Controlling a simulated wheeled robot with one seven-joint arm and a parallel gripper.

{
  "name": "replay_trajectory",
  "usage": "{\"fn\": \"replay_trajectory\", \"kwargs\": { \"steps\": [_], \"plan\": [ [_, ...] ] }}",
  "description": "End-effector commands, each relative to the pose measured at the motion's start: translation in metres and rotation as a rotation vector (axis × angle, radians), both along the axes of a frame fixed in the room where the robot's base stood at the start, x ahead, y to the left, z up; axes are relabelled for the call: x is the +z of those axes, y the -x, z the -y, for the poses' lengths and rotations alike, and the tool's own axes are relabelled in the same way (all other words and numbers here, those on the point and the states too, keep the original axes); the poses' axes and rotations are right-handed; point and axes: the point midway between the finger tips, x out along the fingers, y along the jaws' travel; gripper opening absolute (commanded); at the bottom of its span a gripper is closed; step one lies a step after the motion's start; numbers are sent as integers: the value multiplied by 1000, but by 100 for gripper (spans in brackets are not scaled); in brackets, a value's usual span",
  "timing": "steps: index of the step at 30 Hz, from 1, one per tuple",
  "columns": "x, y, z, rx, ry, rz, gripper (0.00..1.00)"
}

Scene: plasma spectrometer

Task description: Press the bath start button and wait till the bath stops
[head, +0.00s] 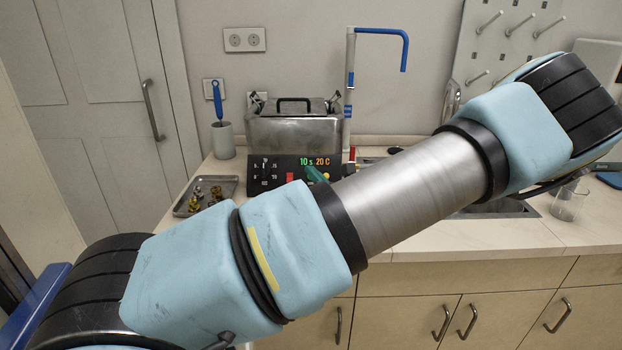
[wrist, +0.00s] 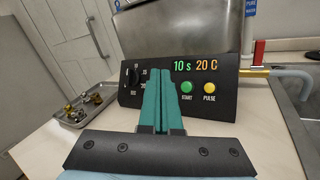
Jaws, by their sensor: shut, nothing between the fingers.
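The bath (head: 300,128) is a steel tank with a lidded top and a black handle, standing on the counter against the wall. Its black control panel (wrist: 215,101) faces me and reads "10 s 20 C". The green START button (wrist: 187,87) and the yellow PULSE button (wrist: 209,87) sit side by side under the readout. A dial (wrist: 133,75) is at the panel's left. My gripper (wrist: 163,72) has teal fingers, shut and empty, in front of the panel just left of the START button. I cannot tell whether they touch the panel.
A metal tray (wrist: 84,105) with small brass parts lies left of the bath. A brush in a holder (head: 222,138) stands behind it. A pipe with a red valve (wrist: 259,52) is at the panel's right. A sink (head: 495,208) and a glass beaker (head: 566,203) are farther right.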

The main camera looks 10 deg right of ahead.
Motion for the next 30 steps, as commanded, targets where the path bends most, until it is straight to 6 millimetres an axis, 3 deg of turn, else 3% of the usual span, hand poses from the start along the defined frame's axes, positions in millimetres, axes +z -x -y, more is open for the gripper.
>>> {"fn": "replay_trajectory", "kwargs": {
  "steps": [6, 15, 30],
  "plan": [
    [-25, -23, 4, 1, 2, 0, 0],
    [-43, -51, 9, 2, 1, 0, 0],
    [-49, -61, 11, 1, 0, -1, 0]
  ]
}}
